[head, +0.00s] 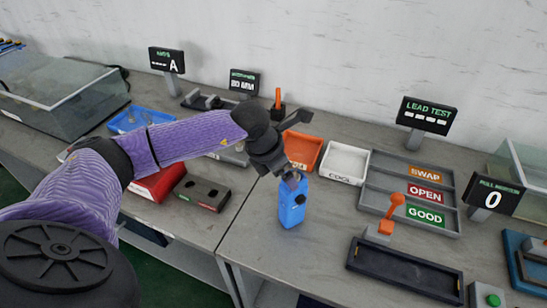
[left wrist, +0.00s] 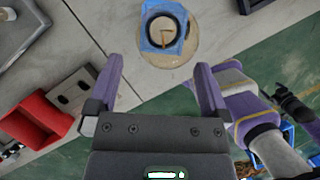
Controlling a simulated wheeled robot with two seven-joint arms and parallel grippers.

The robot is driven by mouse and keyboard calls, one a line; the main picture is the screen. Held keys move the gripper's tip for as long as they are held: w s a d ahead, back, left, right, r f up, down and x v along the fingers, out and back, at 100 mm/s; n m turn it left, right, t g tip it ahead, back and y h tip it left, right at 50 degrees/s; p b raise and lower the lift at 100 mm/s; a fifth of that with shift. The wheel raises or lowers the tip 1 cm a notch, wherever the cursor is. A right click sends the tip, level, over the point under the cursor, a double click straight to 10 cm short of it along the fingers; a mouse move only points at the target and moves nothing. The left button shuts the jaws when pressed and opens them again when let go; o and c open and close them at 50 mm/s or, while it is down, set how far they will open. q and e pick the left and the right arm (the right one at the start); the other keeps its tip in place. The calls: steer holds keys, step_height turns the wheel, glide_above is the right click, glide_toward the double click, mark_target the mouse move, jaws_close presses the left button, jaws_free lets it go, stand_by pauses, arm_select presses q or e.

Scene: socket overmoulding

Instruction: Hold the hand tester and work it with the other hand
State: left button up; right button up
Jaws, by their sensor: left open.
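The hand tester (head: 292,205) is a blue upright block with a dark round knob on its face. It stands on the grey bench near the front edge. My left gripper (head: 291,180) is at its top in the head view, pointing down. In the left wrist view the left gripper (left wrist: 158,70) is open, with nothing between its purple fingers. A blue thing with a dark ring and an orange mark, likely the tester (left wrist: 165,38), lies ahead of the fingertips, over a pale round patch.
An orange tray (head: 304,152) and a white COOL tray (head: 344,163) stand behind the tester. A sorting tray (head: 372,170) and an orange-knobbed lever (head: 396,203) over a dark tray are to the right. A grey two-hole block (head: 201,192) is left, across the bench seam.

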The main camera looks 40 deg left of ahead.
mark_target(301, 199)
arm_select(q)
steer(key=shift+x, duration=1.4)
jaws_close()
steer(key=c, duration=0.7)
jaws_free()
steer(key=c, duration=0.6)
arm_select(e)
steer(key=shift+f, duration=0.25)
arm_select(q)
steer(key=shift+o, duration=0.2)
arm_select(e)
jaws_close()
